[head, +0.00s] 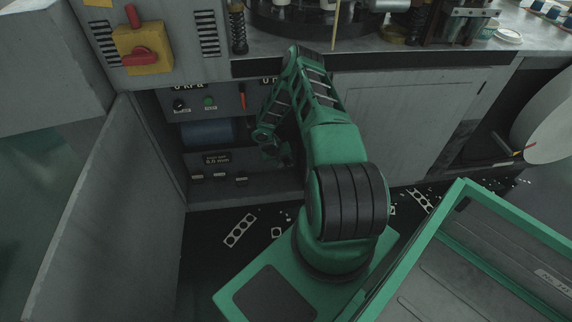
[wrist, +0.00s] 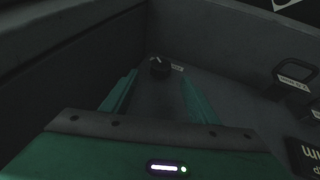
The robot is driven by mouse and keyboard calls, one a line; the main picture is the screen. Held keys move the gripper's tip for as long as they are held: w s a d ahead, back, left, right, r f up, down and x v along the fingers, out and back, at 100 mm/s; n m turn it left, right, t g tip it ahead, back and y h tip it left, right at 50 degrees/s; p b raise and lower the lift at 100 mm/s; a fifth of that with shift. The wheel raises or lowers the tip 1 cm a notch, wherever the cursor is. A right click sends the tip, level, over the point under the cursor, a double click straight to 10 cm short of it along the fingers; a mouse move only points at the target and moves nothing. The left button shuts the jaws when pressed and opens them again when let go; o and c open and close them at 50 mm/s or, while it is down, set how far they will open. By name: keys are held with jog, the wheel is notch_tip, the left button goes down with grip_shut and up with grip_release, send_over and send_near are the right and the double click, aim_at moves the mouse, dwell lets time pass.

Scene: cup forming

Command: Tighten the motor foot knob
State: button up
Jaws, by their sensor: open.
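A small black round knob (wrist: 160,66) with a pale pointer line and a small white label at its right stands on the grey cabinet surface in the wrist view. I take it as the motor foot knob. My gripper (wrist: 158,84) is open, with its two green fingers to the left and right below the knob and nothing between them. I cannot tell how far the fingertips are from the knob. In the head view my gripper (head: 276,152) reaches into the open lower cabinet, and the knob is hidden there. The blue motor (head: 208,133) lies left of it.
Several black labelled clips (head: 219,177) sit on the cabinet's lower ledge, below a dark gauge plate (head: 217,158). The grey door (head: 105,215) stands open at left. A dark wall is close at left in the wrist view. Perforated strips (head: 240,230) lie on the floor.

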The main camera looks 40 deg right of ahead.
aim_at(286, 162)
jog(key=x, duration=0.7)
jog(key=shift+w+d+f, duration=0.1)
jog(key=shift+w+f, duration=0.1)
jog(key=shift+f, duration=0.15)
jog(key=c, duration=1)
jog(key=shift+c, duration=0.2)
jog(key=shift+d, duration=0.1)
jog(key=shift+s+d+r+t+y, duration=0.1)
jog(key=shift+t+y, duration=0.3)
jog(key=shift+y, duration=0.1)
jog(key=shift+m+t+y, duration=0.3)
jog(key=shift+t+y, duration=0.2)
jog(key=shift+y, duration=0.1)
jog(key=o, duration=1)
